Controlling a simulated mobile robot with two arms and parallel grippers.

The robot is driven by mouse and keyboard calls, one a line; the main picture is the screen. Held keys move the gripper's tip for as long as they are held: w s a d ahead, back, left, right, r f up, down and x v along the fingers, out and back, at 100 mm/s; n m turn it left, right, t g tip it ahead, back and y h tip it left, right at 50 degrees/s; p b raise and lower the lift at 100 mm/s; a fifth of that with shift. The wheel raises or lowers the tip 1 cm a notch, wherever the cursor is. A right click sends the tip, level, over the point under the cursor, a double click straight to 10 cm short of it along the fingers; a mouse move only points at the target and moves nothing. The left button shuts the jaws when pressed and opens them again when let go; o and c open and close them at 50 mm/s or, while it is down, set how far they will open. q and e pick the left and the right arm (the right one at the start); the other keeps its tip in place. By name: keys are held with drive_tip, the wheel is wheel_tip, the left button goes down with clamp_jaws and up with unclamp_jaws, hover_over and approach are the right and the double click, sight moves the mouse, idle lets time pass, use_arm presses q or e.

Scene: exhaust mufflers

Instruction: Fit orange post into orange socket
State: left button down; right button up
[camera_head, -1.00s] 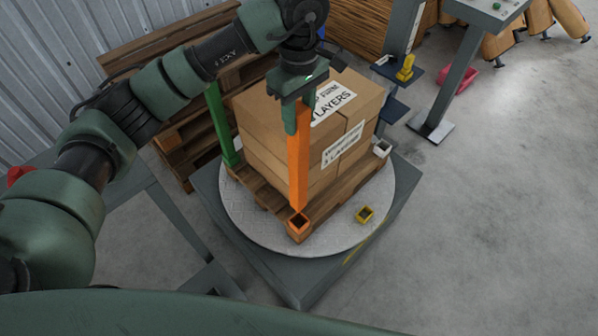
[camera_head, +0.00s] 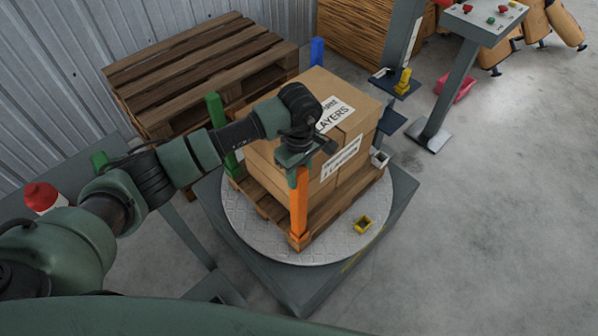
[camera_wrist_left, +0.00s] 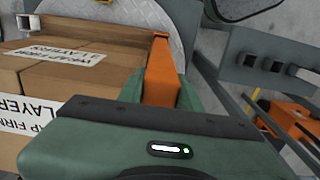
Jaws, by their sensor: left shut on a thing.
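The orange post (camera_head: 299,205) stands upright at the near corner of the loaded pallet. Its lower end is down in the orange socket (camera_head: 299,241), whose dark opening no longer shows. My left gripper (camera_head: 297,172) is shut on the upper part of the post. In the left wrist view the post (camera_wrist_left: 160,78) runs away from the gripper's fingers (camera_wrist_left: 158,92) to the socket at its far end. How deep the post sits is hidden. My right gripper is in neither view.
Stacked cartons (camera_head: 350,108) stand beside the post on a pallet on the round turntable (camera_head: 335,245). A green post (camera_head: 222,135) and a blue post (camera_head: 317,50) stand at other corners. A yellow socket (camera_head: 363,223) and a white socket (camera_head: 380,159) are empty-looking.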

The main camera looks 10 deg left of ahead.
use_arm(q)
drive_tip(key=shift+f, duration=0.2)
drive_tip(key=c, duration=1)
unclamp_jaws()
drive_tip(key=shift+o, duration=0.2)
drive_tip(key=shift+r, duration=0.1)
drive_tip(key=shift+r, duration=0.25)
wheel_tip(320, 180, up, 11)
drive_tip(key=b, duration=0.4)
drive_tip(key=shift+r, duration=0.4)
